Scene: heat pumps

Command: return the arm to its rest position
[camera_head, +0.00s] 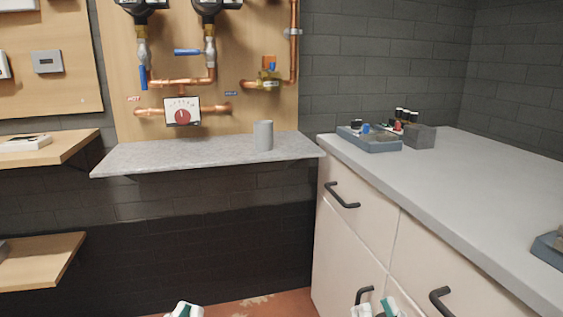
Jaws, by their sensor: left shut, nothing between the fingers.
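My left gripper (184,310) shows only as white and green fingertips at the bottom edge, left of centre. It is shut and empty, low in front of the dark wall and reddish floor. My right gripper (376,310) shows at the bottom edge, right of centre, in front of the white cabinet drawers. Its two white and green tips stand apart with a gap and nothing visible between them. The rest of both arms is out of view.
A grey shelf (190,153) holds a grey cup (263,135) below copper pipework and a red-dialled gauge (182,111). A grey worktop (470,185) on the right carries a tray of small parts (370,141). Wooden shelves (50,153) are at left. Dark drawer handles (342,197) stick out.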

